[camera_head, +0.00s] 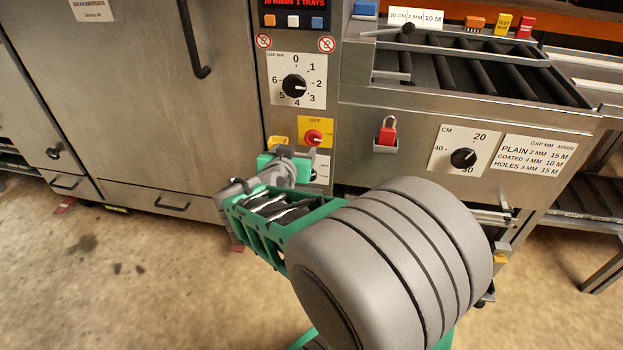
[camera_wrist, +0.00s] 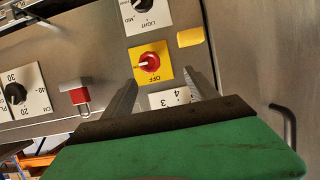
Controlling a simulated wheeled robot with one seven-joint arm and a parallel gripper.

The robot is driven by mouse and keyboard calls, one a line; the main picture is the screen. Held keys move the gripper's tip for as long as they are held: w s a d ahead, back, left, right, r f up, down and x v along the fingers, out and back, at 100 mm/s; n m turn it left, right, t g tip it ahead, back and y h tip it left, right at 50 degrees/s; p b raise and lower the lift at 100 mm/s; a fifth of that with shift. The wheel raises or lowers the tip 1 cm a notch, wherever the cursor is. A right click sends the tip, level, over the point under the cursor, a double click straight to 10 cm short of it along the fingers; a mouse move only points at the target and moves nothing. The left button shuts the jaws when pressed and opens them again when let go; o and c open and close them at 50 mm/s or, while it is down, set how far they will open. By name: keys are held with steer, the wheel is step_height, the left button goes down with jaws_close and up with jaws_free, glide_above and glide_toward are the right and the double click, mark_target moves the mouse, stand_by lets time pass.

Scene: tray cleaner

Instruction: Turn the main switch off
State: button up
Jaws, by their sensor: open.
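The main switch (camera_head: 313,137) is a red round knob on a yellow plate marked OFF, on the machine's front panel. A pale mark on the knob points right in the head view, not up at the OFF label. The wrist view is turned about upside down, and there the knob (camera_wrist: 150,62) shows clear between the fingers. My gripper (camera_head: 305,152) is just below the switch plate in the head view. Its two fingers (camera_wrist: 161,70) are apart and empty in the wrist view, with the knob beyond them. I cannot tell how far the tips are from it.
A gap dial (camera_head: 294,86) sits above the switch, and a small yellow plate (camera_head: 279,141) is at its left. A red padlock (camera_head: 387,131) and a CM dial (camera_head: 463,158) are to the right. A door handle (camera_head: 194,45) sticks out at the left.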

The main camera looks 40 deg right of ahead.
mark_target(313, 138)
steer(key=d+f+t+h+b, duration=0.1)
steer(key=d+f+h+b, duration=0.2)
steer(key=f+b, duration=0.2)
steer(key=shift+t, duration=0.5)
steer(key=x, duration=0.3)
steer(key=b+x, duration=0.1)
steer(key=x, duration=0.1)
steer(key=r+b+x, duration=0.1)
steer(key=x, duration=0.2)
steer(key=shift+d, duration=0.4)
steer(key=c, duration=1.3)
